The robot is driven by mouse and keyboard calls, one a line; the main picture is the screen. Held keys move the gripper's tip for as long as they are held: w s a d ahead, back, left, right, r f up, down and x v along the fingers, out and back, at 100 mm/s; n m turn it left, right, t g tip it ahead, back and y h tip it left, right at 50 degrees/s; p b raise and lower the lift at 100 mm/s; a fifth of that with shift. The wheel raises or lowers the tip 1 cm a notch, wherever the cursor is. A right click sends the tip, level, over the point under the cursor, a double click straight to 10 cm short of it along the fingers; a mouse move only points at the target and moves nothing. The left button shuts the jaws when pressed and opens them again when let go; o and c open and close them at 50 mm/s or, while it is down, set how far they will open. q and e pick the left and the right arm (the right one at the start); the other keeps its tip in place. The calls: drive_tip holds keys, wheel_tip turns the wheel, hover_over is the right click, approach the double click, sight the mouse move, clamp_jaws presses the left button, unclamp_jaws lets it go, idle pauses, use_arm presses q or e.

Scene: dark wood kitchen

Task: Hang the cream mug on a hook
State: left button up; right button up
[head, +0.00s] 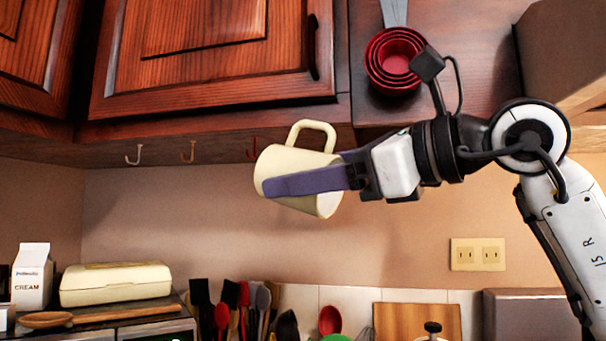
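The cream mug (285,165) is held in the air just below the dark wood cabinet, tilted on its side with its handle up and its mouth toward the lower right. My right gripper (287,184) comes in from the right and is shut on the mug's body; one purple finger crosses the front and the other is hidden. Under the cabinet's edge hang a white hook (134,155), a copper hook (188,152) and a red hook (252,149). The red hook is just left of the mug's handle, and the mug may overlap it. My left gripper is out of view.
Red measuring cups (394,60) hang at the upper right. Below are a cream carton (32,276), a cream-coloured box (116,284), a wooden spoon (46,320) and several upright utensils (233,305). The wall under the left hooks is clear.

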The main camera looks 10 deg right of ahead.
drive_tip(key=shift+w+d+r+p, duration=0.1)
drive_tip(key=shift+w+d+p, duration=0.1)
drive_tip(key=shift+w, duration=0.3)
drive_tip(key=shift+w+d+p, duration=0.2)
drive_tip(key=shift+w, duration=0.3)
drive_tip(key=shift+w+d+p, duration=0.35)
drive_tip(key=shift+w+p, duration=0.05)
drive_tip(key=shift+w, duration=0.5)
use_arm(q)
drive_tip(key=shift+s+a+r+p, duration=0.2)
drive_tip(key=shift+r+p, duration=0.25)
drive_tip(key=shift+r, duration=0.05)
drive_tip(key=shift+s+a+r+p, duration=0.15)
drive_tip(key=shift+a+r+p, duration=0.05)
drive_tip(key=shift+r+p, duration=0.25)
use_arm(e)
drive_tip(key=shift+w+d+f, duration=0.2)
drive_tip(key=shift+w+d, duration=0.15)
drive_tip(key=shift+w, duration=0.45)
drive_tip(key=shift+w+d+f, duration=0.25)
drive_tip(key=shift+w+d, duration=0.1)
drive_tip(key=shift+w, duration=0.4)
drive_tip(key=shift+w+d+f, duration=0.2)
drive_tip(key=shift+w+d, duration=0.15)
drive_tip(key=shift+w, duration=0.45)
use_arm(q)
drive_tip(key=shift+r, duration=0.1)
use_arm(e)
drive_tip(key=o, duration=1.4)
drive_tip(key=shift+c, duration=0.2)
